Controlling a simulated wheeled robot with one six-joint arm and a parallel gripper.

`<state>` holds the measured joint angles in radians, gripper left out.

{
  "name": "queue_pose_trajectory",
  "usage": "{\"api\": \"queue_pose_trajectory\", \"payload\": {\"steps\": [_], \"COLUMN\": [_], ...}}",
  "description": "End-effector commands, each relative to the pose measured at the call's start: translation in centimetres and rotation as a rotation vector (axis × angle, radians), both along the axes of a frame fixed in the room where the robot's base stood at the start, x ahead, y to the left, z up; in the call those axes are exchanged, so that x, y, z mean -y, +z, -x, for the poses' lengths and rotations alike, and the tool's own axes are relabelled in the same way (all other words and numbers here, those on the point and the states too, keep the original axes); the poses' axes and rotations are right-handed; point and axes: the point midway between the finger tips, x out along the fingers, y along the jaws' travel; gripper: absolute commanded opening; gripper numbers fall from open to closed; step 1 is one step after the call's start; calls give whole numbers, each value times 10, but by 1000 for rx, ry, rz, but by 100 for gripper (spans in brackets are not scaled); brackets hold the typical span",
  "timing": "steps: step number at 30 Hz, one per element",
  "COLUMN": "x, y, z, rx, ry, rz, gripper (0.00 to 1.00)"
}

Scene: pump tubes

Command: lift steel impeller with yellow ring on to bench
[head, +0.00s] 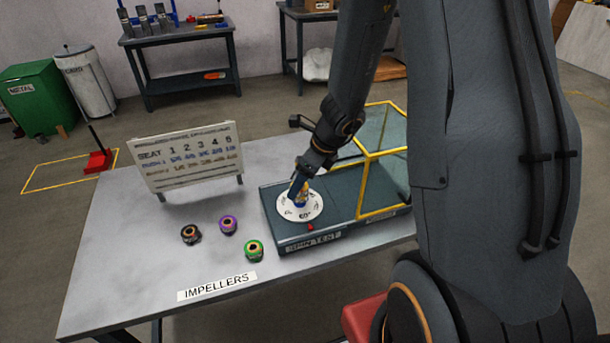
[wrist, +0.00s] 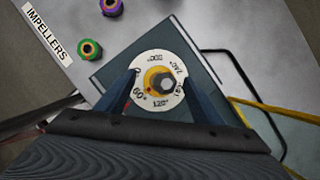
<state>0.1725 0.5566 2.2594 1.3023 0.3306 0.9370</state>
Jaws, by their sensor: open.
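The steel impeller with a yellow ring (wrist: 153,80) sits at the centre of a white dial (head: 290,212) marked with degrees, on the spin test unit (head: 345,200). In the head view the impeller is mostly hidden behind my gripper. My gripper (head: 300,194) points down over the dial. In the wrist view my gripper (wrist: 160,92) is open, with one finger to the left and one to the right of the impeller. I cannot tell whether either finger touches it. The bench (head: 120,240) carries the unit.
A green-ringed impeller (head: 254,250), a purple-ringed one (head: 228,224) and a dark one (head: 190,234) stand on the bench left of the unit. A seat chart (head: 190,158) stands behind them. A yellow-framed guard (head: 380,160) rises right of the dial. The bench's left front is clear.

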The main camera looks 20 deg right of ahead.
Motion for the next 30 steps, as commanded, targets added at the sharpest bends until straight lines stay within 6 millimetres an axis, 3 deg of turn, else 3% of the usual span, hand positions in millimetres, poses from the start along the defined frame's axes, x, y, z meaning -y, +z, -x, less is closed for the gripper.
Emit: {"api": "queue_pose_trajectory", "payload": {"steps": [12, 20, 21, 26, 30], "x": [-3, -3, -3, -3, -3], "y": [-7, -7, -7, -7, -7], "z": [-2, -2, -2, -2, -2], "rx": [0, 0, 0, 0, 0], "ry": [2, 3, 3, 3, 3], "rz": [0, 0, 0, 0, 0], "gripper": [59, 16, 36, 9, 7]}}
